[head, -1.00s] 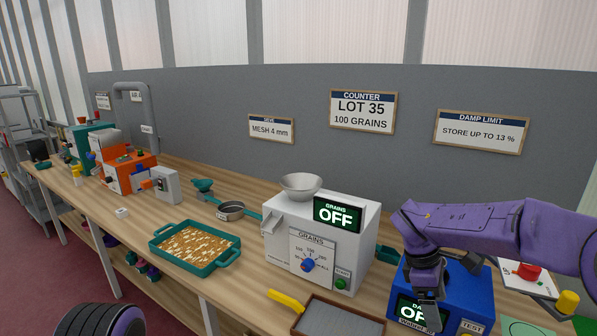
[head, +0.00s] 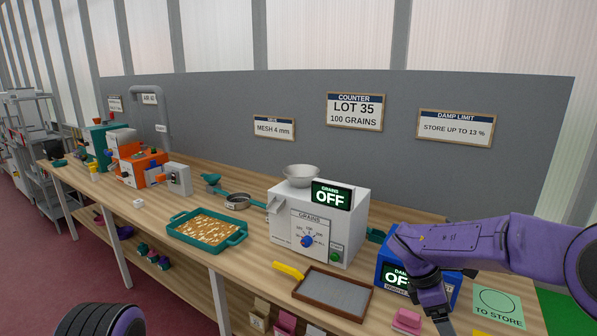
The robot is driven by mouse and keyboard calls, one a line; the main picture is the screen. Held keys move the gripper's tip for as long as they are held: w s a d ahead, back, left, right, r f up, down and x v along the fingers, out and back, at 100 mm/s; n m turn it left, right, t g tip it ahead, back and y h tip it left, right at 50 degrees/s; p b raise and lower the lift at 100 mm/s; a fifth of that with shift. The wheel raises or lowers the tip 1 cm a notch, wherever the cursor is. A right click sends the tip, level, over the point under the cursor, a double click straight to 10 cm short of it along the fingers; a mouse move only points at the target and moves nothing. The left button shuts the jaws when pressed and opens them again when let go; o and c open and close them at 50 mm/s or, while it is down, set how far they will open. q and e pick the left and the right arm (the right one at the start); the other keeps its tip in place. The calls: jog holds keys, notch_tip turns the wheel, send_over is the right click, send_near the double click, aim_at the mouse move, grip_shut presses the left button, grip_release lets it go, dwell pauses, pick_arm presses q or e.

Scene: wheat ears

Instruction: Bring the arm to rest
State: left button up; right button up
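My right arm comes in from the right, in front of the blue damp meter, and its gripper (head: 440,318) points down at the bottom edge of the head view. Its fingertips are too small and cut off to tell open from shut, and I see nothing held in it. The blue damp meter (head: 446,290) is partly hidden behind the arm; its display is partly covered.
The white grain counter (head: 352,230) reads OFF. Before it lies a brown-framed tray (head: 333,291) with a yellow-handled tool (head: 288,270). A pink block (head: 406,320) is left of the gripper. A green TO STORE mat (head: 498,307) lies right. A teal tray of grain (head: 176,233) stands left.

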jog(key=s+d+f+n+t+h, duration=0.35)
jog(key=f+n, duration=0.55)
jog(key=n, duration=0.4)
jog(key=s+d+f+n+t+h, duration=0.25)
jog(key=s+d+f+n, duration=0.2)
jog(key=f+n, duration=0.65)
jog(key=s+a+f+n+y, duration=0.3)
jog(key=s+f+n, duration=0.1)
jog(key=s+n, duration=0.45)
jog(key=s+a+f+n+y+b, duration=0.1)
jog(key=s+a+f+n+y, duration=0.2)
jog(key=s+n, duration=0.55)
jog(key=s+a+f+n+y, duration=0.2)
jog(key=s+a+f+n, duration=0.15)
jog(key=s+n, duration=0.45)
pick_arm(q)
notch_tip(320, 180, down, 14)
jog(key=b, duration=1.2)
jog(key=shift+w+r, duration=0.15)
jog(key=shift+w, duration=0.15)
pick_arm(e)
notch_tip(320, 180, down, 12)
jog(key=w+n, duration=0.1)
jog(key=w, duration=0.1)
jog(key=shift+w+d+f+n, duration=0.2)
jog(key=shift+w+d+n, duration=0.1)
jog(key=shift+n, duration=0.1)
